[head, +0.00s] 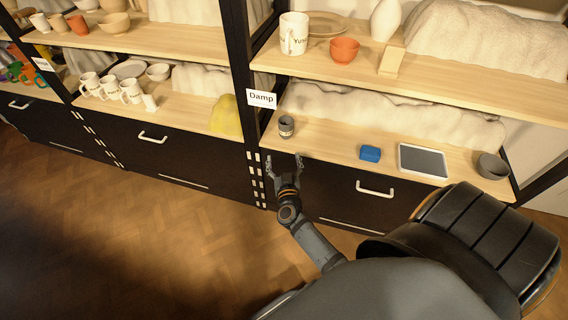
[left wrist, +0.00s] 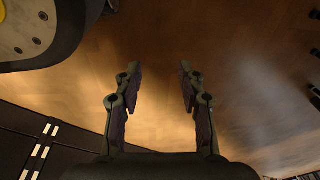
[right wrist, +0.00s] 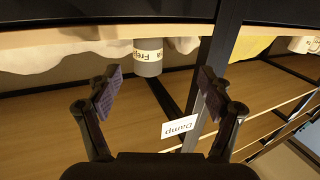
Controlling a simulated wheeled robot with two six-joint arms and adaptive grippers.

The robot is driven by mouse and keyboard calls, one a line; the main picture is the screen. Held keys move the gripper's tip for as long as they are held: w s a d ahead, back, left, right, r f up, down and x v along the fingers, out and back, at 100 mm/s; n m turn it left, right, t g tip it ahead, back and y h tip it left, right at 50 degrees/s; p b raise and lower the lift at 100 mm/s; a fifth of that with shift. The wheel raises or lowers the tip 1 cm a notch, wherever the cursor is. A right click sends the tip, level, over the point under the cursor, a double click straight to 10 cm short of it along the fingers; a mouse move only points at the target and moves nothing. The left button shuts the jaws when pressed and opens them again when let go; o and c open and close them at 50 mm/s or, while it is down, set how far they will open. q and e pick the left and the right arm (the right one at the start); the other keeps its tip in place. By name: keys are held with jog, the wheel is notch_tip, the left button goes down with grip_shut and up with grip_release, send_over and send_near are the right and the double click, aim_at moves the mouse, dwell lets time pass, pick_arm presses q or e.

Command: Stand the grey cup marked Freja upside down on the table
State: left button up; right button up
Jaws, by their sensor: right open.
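A small grey cup (head: 286,127) with a pale band stands upright on the lower shelf beside the Damp sign, its dark opening up. In the right wrist view the cup (right wrist: 148,65) appears inverted because that whole picture is upside down; its band bears lettering that looks like Freja. My right gripper (head: 285,163) is open and empty, in front of the shelf edge just below the cup. Its fingers (right wrist: 158,92) are apart with the cup beyond them, not touching. My left gripper (left wrist: 157,88) is open and empty above the wooden floor. I see no table.
On the same shelf (head: 330,144) are a blue block (head: 370,153), a grey-screened tablet (head: 423,160) and a grey bowl (head: 493,166). The Damp sign (head: 261,98) hangs on a dark post left of the cup. A drawer front (head: 340,190) lies below; the floor at left is clear.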

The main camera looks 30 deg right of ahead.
aim_at(286, 134)
jog(key=shift+m+h, duration=0.6)
jog(key=shift+h, duration=0.1)
jog(key=b+x, duration=0.1)
jog(key=x, duration=0.1)
jog(key=b+x, duration=0.1)
jog(key=x, duration=0.2)
jog(key=d+r+b+x, duration=0.1)
jog(key=x, duration=0.1)
jog(key=shift+d+r+b, duration=0.1)
jog(key=shift+b, duration=0.2)
jog(key=x, duration=0.4)
jog(key=shift+w+r, duration=0.1)
jog(key=shift+x, duration=0.8)
pick_arm(q)
jog(key=w+d+r, duration=0.2)
jog(key=w+r, duration=0.3)
jog(key=r, duration=0.2)
jog(key=shift+d, duration=0.25)
